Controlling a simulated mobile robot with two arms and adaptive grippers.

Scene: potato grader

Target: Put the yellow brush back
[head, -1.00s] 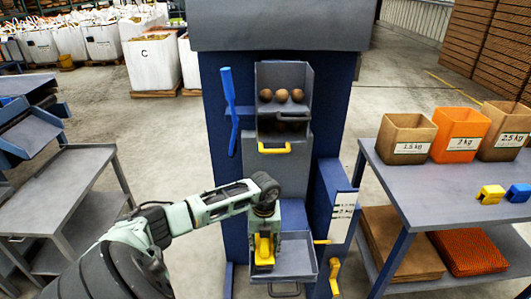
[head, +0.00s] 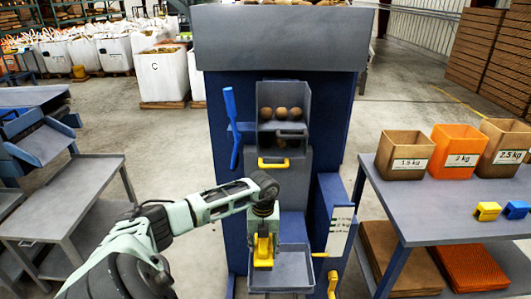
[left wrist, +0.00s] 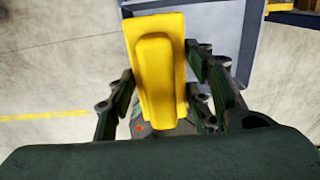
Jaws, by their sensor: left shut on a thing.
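The yellow brush (head: 263,250) is in my left gripper (head: 264,238), in front of the grader's lower grey tray (head: 307,265) in the head view. In the left wrist view, the yellow brush (left wrist: 160,75) stands out between the dark fingers of my left gripper (left wrist: 165,100), which are shut on it. A grey edge lies behind it there. I cannot tell whether the brush touches the tray. Bristles are not visible. My right gripper is not in view.
The blue and grey grader (head: 283,100) holds a bin of potatoes (head: 283,113) and a blue handle (head: 232,125). A yellow crank (head: 333,285) is low at right. The right table (head: 440,205) carries labelled boxes and small yellow and blue items (head: 487,211). A left table (head: 60,195) stands apart.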

